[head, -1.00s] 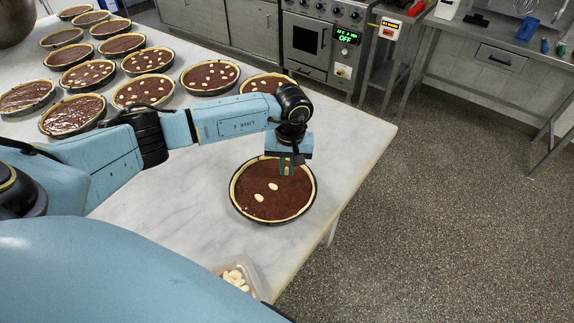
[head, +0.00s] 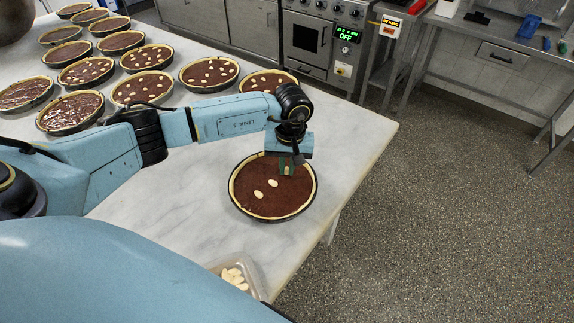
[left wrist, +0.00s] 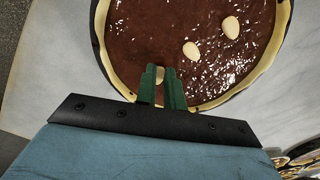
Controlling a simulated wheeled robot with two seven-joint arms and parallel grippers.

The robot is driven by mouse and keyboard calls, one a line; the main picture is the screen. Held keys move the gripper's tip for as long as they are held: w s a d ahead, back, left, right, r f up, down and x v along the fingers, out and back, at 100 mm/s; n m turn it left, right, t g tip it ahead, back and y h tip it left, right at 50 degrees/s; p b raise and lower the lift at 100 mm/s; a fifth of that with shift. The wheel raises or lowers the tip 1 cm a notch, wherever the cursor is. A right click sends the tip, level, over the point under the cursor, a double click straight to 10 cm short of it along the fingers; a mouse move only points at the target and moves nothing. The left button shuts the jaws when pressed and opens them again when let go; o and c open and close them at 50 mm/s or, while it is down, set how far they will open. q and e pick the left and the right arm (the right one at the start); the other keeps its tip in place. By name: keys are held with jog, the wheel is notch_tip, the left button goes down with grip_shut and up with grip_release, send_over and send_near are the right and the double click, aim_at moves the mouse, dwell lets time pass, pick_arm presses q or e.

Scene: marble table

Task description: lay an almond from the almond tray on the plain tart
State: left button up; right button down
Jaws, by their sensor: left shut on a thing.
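The tart (head: 272,205) near the table's right edge has a dark chocolate filling and a pale crust. Two almonds lie apart on it, one (head: 258,195) nearer and one (head: 272,183) farther. My left gripper (head: 287,171) points down over the tart's far part. In the left wrist view its green fingers (left wrist: 161,88) are shut on a pale almond (left wrist: 160,74), mostly hidden between them, low over the filling near the crust. I cannot tell whether that almond touches the filling. The almond tray (head: 252,281), clear and holding several almonds, is at the table's near edge, partly hidden.
Several other tarts (head: 143,88) fill the far left of the marble table (head: 185,220), some topped with almonds. The marble around the near tart is clear. The table's right edge is close beside it. An oven (head: 308,45) stands beyond the floor.

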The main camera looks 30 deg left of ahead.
aim_at(287, 172)
pick_arm(q)
jog(key=o, duration=0.7)
jog(key=shift+o, duration=0.2)
jog(key=shift+r+p, duration=1.8)
jog(key=shift+r, duration=1.2)
